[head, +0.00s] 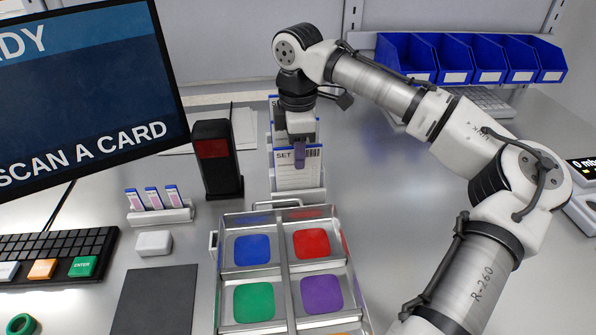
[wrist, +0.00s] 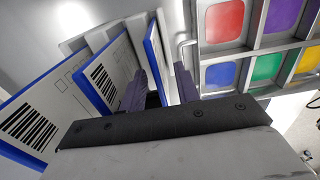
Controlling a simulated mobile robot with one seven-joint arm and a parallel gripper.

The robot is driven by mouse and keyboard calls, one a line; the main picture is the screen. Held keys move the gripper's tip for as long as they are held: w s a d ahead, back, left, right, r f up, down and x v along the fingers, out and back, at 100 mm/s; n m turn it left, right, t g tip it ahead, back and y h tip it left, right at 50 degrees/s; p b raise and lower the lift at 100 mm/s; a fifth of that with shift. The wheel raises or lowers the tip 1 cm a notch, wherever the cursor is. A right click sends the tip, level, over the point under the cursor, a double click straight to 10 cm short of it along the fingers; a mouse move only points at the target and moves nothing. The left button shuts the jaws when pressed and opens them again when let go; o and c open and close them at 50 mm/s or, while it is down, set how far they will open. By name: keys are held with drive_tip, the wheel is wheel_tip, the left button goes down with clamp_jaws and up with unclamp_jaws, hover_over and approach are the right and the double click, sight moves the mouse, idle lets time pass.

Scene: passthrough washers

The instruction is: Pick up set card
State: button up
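Several white set cards with blue edges and barcodes stand upright one behind another in a grey rack (head: 300,196). The front set card (head: 297,178) faces the head camera; the ones behind are mostly hidden by my gripper. In the wrist view the front set card (wrist: 156,58) stands nearest the tray, with another set card (wrist: 107,75) and a third (wrist: 28,125) to its left. My gripper (head: 300,153) points down at the front card's top. In the wrist view its two purple fingers (wrist: 162,85) stand apart, one on each side of the front card; contact is unclear.
A metal tray (head: 283,270) with coloured compartments lies just in front of the rack. A black scanner post (head: 217,160) stands close to the left. A monitor (head: 85,90) is farther left; blue bins (head: 470,60) are at the back right.

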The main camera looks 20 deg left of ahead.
drive_tip(key=shift+c, duration=0.3)
clamp_jaws()
